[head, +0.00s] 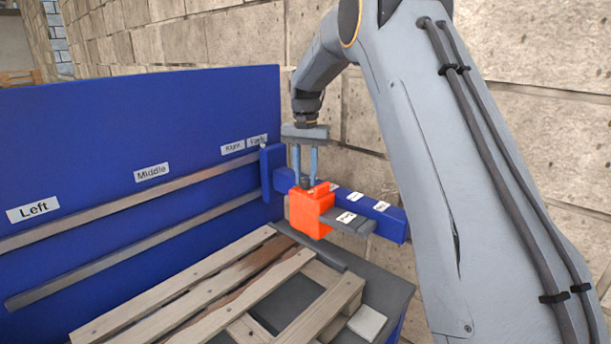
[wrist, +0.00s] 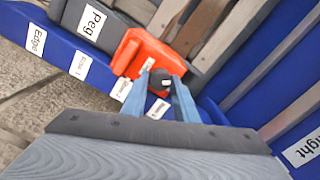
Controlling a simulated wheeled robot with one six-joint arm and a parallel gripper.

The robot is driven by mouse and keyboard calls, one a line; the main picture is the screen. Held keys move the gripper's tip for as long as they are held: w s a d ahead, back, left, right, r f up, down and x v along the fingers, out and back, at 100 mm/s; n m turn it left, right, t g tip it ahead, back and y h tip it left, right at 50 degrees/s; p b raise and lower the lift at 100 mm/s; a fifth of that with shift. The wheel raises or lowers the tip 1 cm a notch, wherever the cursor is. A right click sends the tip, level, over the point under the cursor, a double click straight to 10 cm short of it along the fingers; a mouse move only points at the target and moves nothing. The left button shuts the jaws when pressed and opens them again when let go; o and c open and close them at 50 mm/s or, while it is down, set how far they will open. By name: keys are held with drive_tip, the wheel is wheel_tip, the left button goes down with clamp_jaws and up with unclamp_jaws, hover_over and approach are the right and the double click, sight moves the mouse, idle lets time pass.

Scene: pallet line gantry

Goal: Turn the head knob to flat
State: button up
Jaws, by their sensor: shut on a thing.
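The orange head (head: 311,213) sits on the blue beam (head: 390,222), and it also shows in the wrist view (wrist: 128,50). The small dark head knob (wrist: 160,80) is on the head's upper side, with a pale mark on it. My gripper (head: 305,182) points down from above, and its two blue fingers are shut on the knob, one at each side. I cannot read which setting the knob stands at.
A grey block labelled Peg (wrist: 95,20) projects from the head. Several small labels line the beam. A wooden pallet (head: 200,290) lies below and left of the head. A blue panel (head: 120,130) labelled Left, Middle and Right stands behind. A stone wall (head: 520,100) is close at the right.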

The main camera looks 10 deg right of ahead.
sight(306, 178)
drive_tip(key=m, duration=0.3)
drive_tip(key=shift+w+r+m, duration=0.1)
drive_tip(key=shift+m, duration=2.1)
drive_tip(key=o, duration=1.1)
drive_tip(key=shift+r+b, duration=1.3)
drive_tip(key=shift+r, duration=2.55)
